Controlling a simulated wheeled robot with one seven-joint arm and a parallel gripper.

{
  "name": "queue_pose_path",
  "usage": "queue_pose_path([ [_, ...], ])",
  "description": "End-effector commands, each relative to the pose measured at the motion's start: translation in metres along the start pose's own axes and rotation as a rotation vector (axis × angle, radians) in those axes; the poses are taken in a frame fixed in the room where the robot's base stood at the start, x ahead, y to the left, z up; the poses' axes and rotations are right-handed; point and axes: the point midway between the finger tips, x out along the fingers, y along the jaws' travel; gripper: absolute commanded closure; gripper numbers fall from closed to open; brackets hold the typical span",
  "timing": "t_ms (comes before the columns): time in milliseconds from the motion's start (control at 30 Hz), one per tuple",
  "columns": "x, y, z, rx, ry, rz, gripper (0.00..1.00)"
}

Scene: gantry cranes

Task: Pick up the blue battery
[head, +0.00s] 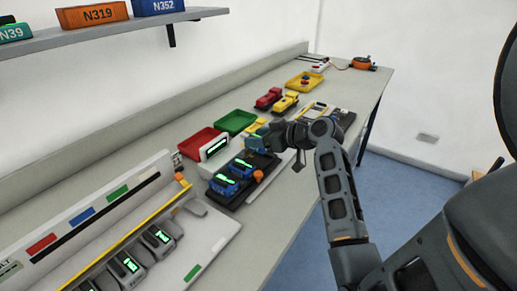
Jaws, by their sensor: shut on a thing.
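My gripper (260,141) is at the far end of a dark base (228,198) on the table. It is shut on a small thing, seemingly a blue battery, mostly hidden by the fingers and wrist. Two blue batteries (225,185) with green lit displays sit side by side on the dark base, the second (242,167) closer to my gripper. Whether the held thing is clear of the base cannot be told.
Red (199,144) and green trays (236,122) lie behind the base. Toy vehicles (285,102) and a yellow tray (304,80) stand farther back. Grey devices (124,268) fill a rack in front left. A shelf (100,32) with labelled boxes hangs above. The table's right edge is near my arm.

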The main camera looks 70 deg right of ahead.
Motion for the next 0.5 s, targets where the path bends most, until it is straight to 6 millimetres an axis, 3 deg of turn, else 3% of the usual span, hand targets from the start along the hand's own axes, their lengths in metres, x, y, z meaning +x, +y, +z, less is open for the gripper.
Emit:
queue_pose_path([
  [33,-0.005,0.014,-0.003,0.0,0.003,0.007,0.86],
  [300,-0.036,0.068,-0.027,0.0,0.005,0.007,0.86],
  [500,-0.053,0.096,-0.04,0.0,0.003,0.005,0.86],
])
